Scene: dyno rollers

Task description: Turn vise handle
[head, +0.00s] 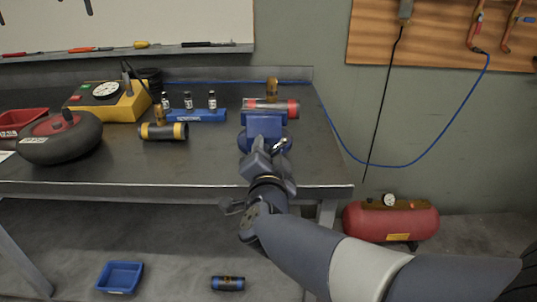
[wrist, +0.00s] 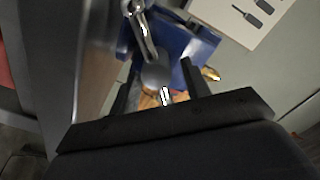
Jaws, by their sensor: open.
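The blue vise (head: 263,124) stands at the right end of the workbench, and it also shows in the wrist view (wrist: 176,42). A cylinder with red ends (head: 285,106) is at its top. The shiny metal vise handle (wrist: 141,32) shows in the wrist view, with its rounded grey end between my fingers. In the head view, a bright bit of the handle (head: 280,145) shows beside my wrist. My gripper (wrist: 158,70) is open, its two dark fingers apart on either side of the handle end. I cannot tell whether either finger touches it.
A red tank (head: 391,222) is on the floor at right. The bench's front middle is clear.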

